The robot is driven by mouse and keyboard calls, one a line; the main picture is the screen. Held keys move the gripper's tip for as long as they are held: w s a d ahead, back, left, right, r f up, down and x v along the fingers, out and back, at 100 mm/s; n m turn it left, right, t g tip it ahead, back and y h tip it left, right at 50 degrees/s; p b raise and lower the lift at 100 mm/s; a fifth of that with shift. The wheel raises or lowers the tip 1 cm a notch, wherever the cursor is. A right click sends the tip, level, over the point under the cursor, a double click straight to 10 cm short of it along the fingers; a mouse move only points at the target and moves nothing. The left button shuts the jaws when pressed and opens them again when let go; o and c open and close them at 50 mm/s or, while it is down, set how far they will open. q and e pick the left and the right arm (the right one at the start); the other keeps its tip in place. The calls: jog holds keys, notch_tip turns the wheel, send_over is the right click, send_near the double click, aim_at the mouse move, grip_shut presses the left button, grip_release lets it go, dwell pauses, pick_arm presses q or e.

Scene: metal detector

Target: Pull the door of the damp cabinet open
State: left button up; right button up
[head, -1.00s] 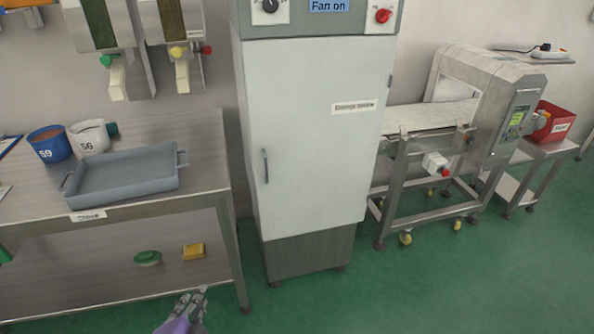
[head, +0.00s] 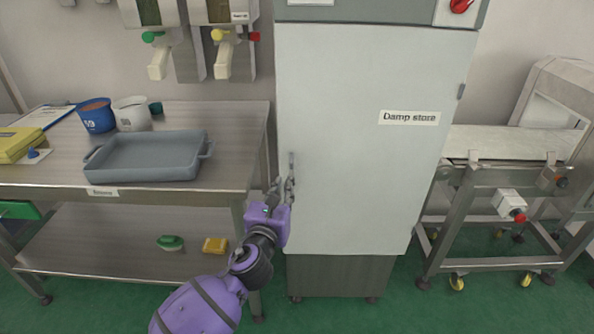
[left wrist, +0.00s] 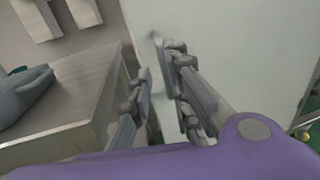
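The damp cabinet stands upright, with a white door (head: 355,120) labelled "Damp store". The door is shut. Its vertical handle (head: 291,165) is near the door's left edge; it also shows in the left wrist view (left wrist: 158,48). My left gripper (head: 282,187) is at the lower part of the handle. In the left wrist view its two fingers (left wrist: 165,85) are apart, with the handle just ahead of and between their tips. I cannot tell whether a finger touches it. My right gripper is not in view.
A steel table (head: 225,150) with a grey tray (head: 150,160) and buckets stands close on the left. Wall dispensers (head: 222,55) hang above it. A conveyor machine (head: 515,145) stands to the right. Green floor (head: 400,315) is free in front of the cabinet.

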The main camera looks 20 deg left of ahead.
pick_arm(q)
jog(key=w, duration=0.7)
jog(key=shift+w+a+f+b, duration=0.15)
jog(key=shift+w+b, duration=0.1)
jog(key=shift+b, duration=0.15)
jog(key=shift+c, duration=0.5)
grip_shut()
